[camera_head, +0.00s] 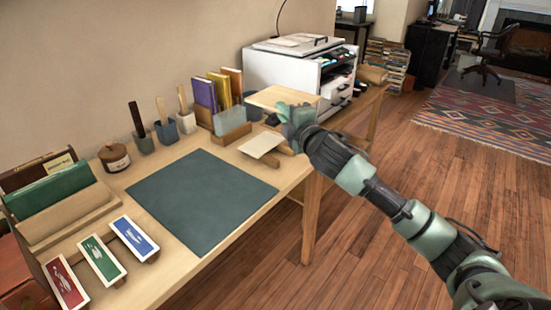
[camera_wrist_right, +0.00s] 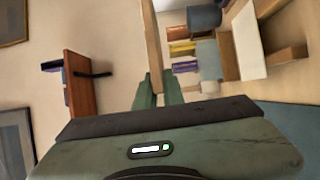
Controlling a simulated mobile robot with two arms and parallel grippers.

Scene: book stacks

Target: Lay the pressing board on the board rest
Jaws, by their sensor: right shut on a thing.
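The pressing board (camera_head: 279,97) is a flat, pale wooden panel, held up above the right end of the table. My right gripper (camera_head: 284,112) is shut on its near edge. In the right wrist view the pressing board (camera_wrist_right: 152,48) shows nearly edge-on between the fingers. What looks like the board rest (camera_head: 261,145) is a cream flat top with wooden blocks, on the table below and in front of the held board. It also shows in the right wrist view (camera_wrist_right: 246,42), apart from the board. My left gripper is not in view.
A dark green mat (camera_head: 200,198) covers the table's middle. A wooden holder (camera_head: 231,133) with books stands behind the rest, beside tool cups (camera_head: 186,122). A white printer (camera_head: 290,66) stands beyond. Three colored cards (camera_head: 100,259) and a file holder (camera_head: 65,215) are at left.

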